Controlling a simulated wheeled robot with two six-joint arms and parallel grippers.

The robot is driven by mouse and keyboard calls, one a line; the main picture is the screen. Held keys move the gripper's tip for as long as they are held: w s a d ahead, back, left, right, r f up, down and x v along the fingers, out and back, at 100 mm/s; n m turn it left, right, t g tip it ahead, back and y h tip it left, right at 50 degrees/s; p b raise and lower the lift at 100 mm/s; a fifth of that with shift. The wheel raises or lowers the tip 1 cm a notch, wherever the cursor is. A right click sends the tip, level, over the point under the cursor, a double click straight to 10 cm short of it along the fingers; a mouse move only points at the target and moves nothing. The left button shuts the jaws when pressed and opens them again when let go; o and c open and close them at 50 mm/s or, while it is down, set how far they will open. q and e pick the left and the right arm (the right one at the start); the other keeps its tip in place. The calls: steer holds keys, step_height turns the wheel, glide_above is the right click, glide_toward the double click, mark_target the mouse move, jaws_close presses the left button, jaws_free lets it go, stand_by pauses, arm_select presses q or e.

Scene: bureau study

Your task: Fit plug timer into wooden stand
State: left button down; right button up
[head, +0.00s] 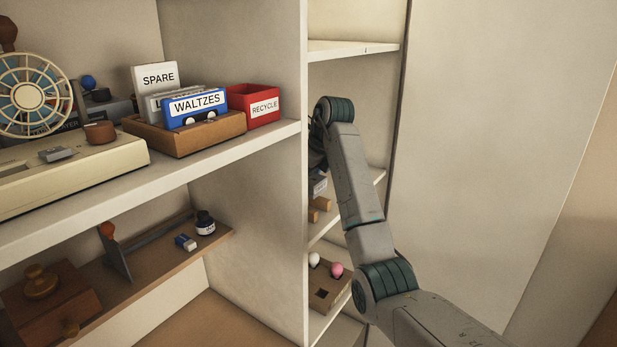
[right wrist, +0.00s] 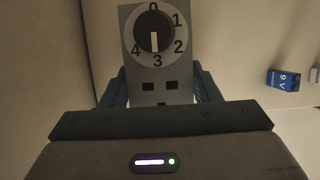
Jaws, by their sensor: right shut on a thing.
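The plug timer (right wrist: 157,95) is a grey block with a round dial, a black knob and the numbers 0 to 4. In the right wrist view it stands between the two fingers of my right gripper (right wrist: 160,88), which is shut on it. A wooden stand (head: 346,297) with a dark square opening sits on a lower shelf, holding a white and a pink ball-topped item. My left gripper is not in view.
The upright panel (head: 304,170) divides the narrow shelves from the wide ones.

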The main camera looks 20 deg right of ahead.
steer(key=shift+w+a, duration=0.1)
steer(key=shift+f, duration=0.15)
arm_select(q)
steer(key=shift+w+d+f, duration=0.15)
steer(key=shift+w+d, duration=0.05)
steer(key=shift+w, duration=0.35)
arm_select(e)
steer(key=shift+f, duration=0.2)
arm_select(q)
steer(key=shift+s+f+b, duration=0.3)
steer(key=shift+b, duration=0.15)
arm_select(e)
steer(key=shift+f, duration=0.55)
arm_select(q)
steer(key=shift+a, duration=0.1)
arm_select(e)
steer(key=o, duration=1.2)
